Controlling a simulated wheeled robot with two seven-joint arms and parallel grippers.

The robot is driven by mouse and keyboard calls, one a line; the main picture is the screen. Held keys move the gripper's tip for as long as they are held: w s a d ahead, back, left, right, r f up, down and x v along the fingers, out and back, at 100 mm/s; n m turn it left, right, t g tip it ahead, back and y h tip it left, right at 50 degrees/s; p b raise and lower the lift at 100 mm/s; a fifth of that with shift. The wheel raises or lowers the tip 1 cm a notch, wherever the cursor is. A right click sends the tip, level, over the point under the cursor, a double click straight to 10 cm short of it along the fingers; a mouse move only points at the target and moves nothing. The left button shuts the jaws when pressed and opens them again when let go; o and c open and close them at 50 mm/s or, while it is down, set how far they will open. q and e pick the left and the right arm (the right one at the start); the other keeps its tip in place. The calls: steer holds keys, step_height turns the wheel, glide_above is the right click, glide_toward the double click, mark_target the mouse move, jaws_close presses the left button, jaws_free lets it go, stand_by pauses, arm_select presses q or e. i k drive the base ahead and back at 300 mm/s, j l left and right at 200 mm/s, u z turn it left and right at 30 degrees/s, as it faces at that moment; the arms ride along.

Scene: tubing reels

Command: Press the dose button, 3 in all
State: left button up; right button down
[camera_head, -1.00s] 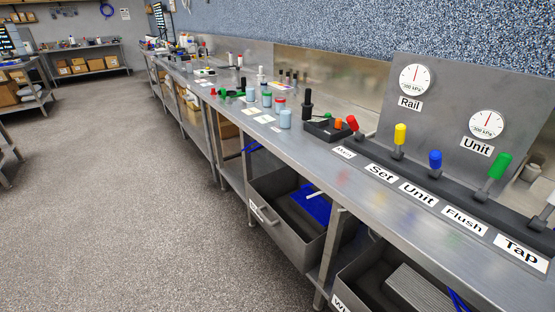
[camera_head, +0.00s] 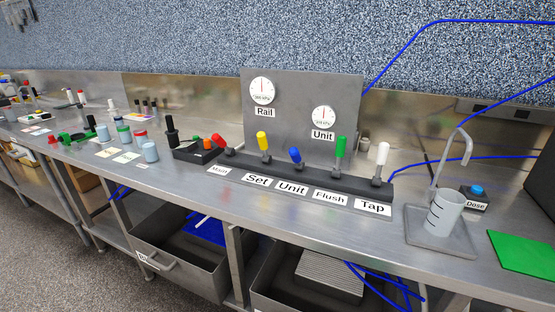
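The dose button is a blue round cap (camera_head: 477,190) on a small dark box with a white "Dose" label (camera_head: 475,205). It stands at the right of the steel bench, behind and right of a clear graduated beaker (camera_head: 442,214). The beaker stands on a grey plate under a bent metal spout (camera_head: 463,145). Nothing covers the button's top. Neither of my grippers shows in the view.
A valve rail (camera_head: 300,174) with coloured levers stands left of the beaker, below a panel (camera_head: 290,95) with Rail and Unit gauges. A green mat (camera_head: 525,252) lies at the right, beside a dark object (camera_head: 543,185). Blue tubing (camera_head: 500,158) runs behind the button.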

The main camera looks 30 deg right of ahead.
mark_target(476, 189)
steer(key=z, duration=2.45)
